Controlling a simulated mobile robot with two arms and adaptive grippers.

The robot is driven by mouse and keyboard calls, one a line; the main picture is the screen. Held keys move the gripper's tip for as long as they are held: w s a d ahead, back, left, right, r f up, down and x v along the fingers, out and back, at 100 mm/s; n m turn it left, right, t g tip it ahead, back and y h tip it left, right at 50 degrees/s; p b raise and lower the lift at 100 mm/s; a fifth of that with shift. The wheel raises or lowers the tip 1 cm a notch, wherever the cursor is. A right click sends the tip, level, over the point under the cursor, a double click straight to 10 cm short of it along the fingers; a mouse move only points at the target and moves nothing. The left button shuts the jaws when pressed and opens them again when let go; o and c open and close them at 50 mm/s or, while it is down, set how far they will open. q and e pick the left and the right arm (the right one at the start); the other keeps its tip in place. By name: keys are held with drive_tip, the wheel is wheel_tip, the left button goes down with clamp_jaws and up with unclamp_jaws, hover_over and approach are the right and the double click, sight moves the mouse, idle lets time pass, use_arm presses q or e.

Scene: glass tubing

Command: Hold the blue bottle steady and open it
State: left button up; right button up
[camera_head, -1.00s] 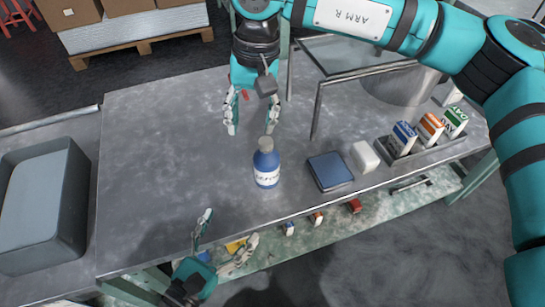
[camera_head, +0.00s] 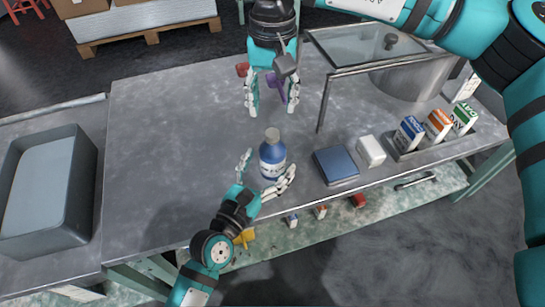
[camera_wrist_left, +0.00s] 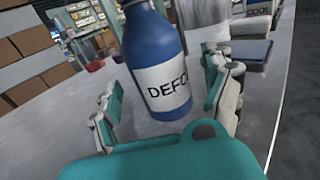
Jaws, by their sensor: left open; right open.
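The blue bottle (camera_head: 272,155) stands upright on the metal table, with a grey cap (camera_head: 272,134) and a white label. In the left wrist view the bottle (camera_wrist_left: 152,45) fills the middle, its label reading "DEFO", and its cap is out of frame. My left gripper (camera_head: 267,170) is open, with one finger on each side of the bottle's lower body; gaps show between fingers and bottle in the wrist view. My right gripper (camera_head: 271,110) is open and empty, pointing down beyond the bottle, apart from the cap.
A dark blue box (camera_head: 336,166) and a white block (camera_head: 371,151) lie right of the bottle. Several cartons (camera_head: 436,126) stand in a holder farther right. A glass-topped metal frame (camera_head: 375,50) stands behind. A grey bin (camera_head: 48,190) is at the left. The table's left part is clear.

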use_arm(q)
drive_tip(key=shift+x, duration=1.3)
drive_tip(key=shift+c, duration=0.3)
clamp_jaws()
